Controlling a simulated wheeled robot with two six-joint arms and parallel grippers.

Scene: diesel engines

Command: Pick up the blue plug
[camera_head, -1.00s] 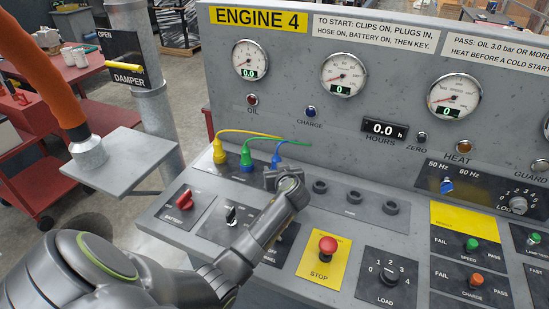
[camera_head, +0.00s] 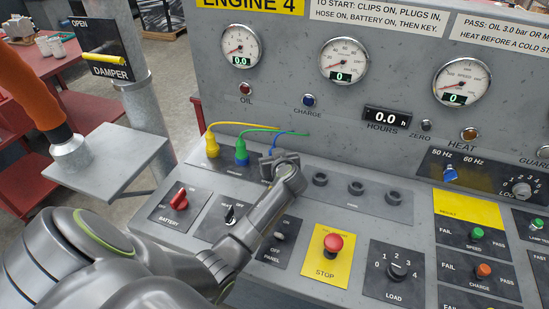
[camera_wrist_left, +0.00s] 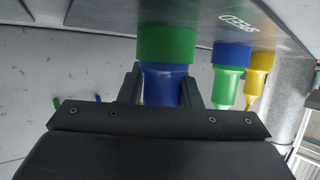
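The blue plug (camera_wrist_left: 163,86) sits in a socket with a green collar (camera_wrist_left: 166,44) in the left wrist view. My left gripper (camera_wrist_left: 164,92) has one finger on each side of its blue body. I cannot tell whether the fingers press on it or stand slightly apart. In the head view my left gripper (camera_head: 279,163) is at the right end of the plug row and hides most of the blue plug; its blue cable (camera_head: 287,134) shows behind. My right gripper is not in view.
The green plug (camera_head: 241,152) and yellow plug (camera_head: 211,146) stand close by on the left. Several empty black sockets (camera_head: 355,187) lie to the right. The red stop button (camera_head: 333,243) and the battery switch (camera_head: 179,200) are on the sloped panel below.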

